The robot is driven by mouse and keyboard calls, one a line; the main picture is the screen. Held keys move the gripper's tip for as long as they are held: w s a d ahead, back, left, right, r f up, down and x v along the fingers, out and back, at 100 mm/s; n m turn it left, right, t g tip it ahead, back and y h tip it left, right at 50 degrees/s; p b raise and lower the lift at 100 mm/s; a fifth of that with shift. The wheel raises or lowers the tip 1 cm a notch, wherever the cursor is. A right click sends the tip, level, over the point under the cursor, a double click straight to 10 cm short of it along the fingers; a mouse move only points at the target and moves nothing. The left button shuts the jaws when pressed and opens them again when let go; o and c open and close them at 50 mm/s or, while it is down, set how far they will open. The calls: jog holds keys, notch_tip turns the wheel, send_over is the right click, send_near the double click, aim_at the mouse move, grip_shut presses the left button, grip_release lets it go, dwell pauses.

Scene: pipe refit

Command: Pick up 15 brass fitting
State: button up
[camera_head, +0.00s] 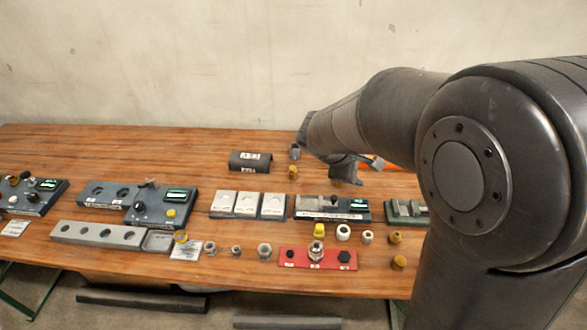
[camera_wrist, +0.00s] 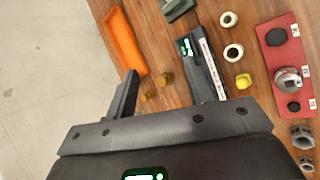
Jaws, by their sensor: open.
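The jaws are open and touch neither. In the head view a brass fitting (camera_head: 292,172) stands at the back of the table, left of my gripper (camera_head: 345,172). Two more brass fittings, one (camera_head: 395,237) and one nearer (camera_head: 399,262), stand at the front right. No number is readable on any of them.
An orange tray (camera_wrist: 125,42) lies beside the left finger. A dark device (camera_head: 345,217) with a green display stands in front of the gripper. A black arched block (camera_head: 250,162) and a grey fitting (camera_head: 295,152) are at the back. A red plate (camera_head: 318,259) lies in front.

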jog(key=w+a+f+n+t+h, duration=0.1)
jog(key=w+a+f+n+t, duration=0.2)
jog(key=w+a+f+n, duration=0.5)
jog(key=n+t+y, duration=0.2)
jog(key=n+t, duration=0.2)
jog(key=n, duration=0.5)
send_near(291, 170)
jog(key=shift+w+a+f, duration=0.3)
jog(key=shift+w+f, duration=0.2)
jog(key=shift+w, duration=0.1)
jog(key=x, duration=0.4)
jog(key=shift+w+d+f, duration=0.1)
jog(key=shift+w+d, duration=0.2)
jog(key=shift+d+r+x, duration=0.1)
jog(key=shift+d+x, duration=0.05)
jog(key=shift+x, duration=1.2)
jog(key=shift+d+r+x, duration=0.15)
jog(key=shift+d+x, duration=0.05)
jog(key=shift+x, duration=1.2)
jog(key=shift+s, duration=0.1)
jog(key=shift+c, duration=0.4)
grip_shut()
